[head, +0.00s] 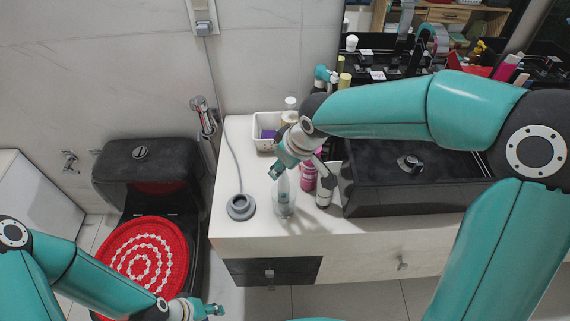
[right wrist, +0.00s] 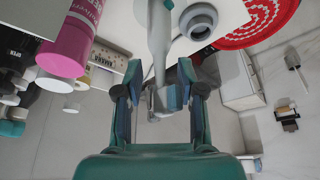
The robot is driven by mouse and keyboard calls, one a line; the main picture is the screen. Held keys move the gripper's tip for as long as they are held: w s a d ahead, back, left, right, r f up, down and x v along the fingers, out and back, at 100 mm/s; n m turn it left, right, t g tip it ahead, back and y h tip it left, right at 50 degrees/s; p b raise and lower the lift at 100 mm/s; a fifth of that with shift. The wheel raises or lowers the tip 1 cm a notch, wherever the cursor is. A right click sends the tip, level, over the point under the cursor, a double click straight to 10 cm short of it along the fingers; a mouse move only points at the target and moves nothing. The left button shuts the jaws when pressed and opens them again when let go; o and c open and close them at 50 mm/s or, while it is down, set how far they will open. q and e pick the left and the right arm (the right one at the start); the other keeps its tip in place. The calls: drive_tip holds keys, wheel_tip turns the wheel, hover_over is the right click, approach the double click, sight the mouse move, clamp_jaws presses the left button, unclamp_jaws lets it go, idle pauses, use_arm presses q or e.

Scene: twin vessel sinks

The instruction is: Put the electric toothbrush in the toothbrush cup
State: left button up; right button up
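A clear, tapered toothbrush cup (head: 286,209) stands near the counter's front edge. A grey-teal shape inside it looks like the electric toothbrush's handle. In the right wrist view the pale electric toothbrush (right wrist: 159,40) runs from the top edge down between my right gripper's fingers, its narrow end toward the palm. My right gripper (head: 284,168) is directly above the cup; its fingers (right wrist: 159,72) are spread, with gaps on both sides of the toothbrush. The cup's rim is hard to make out. My left gripper (head: 212,309) is low at the left, away from the counter; its finger opening is unclear.
The grey charger base (head: 241,207) with its cord sits left of the cup. A pink bottle (head: 308,175) and a dark pump bottle (head: 326,189) stand close at its right, before the black sink (head: 385,200). A white basket (head: 264,144) is behind.

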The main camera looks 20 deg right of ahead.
drive_tip(key=v, duration=1.2)
drive_tip(key=s+a+f+m+g, duration=0.1)
drive_tip(key=s+f, duration=0.4)
drive_tip(key=f, duration=0.8)
drive_tip(key=s+a+f+m+g+y, duration=0.1)
drive_tip(key=s+f+m, duration=0.3)
drive_tip(key=f, duration=0.9)
drive_tip(key=s+a+f+m+g, duration=0.1)
drive_tip(key=s+a+f+m, duration=0.1)
drive_tip(key=s+f, duration=0.5)
drive_tip(key=shift+f+m+y, duration=0.4)
drive_tip(key=shift+f, duration=2.75)
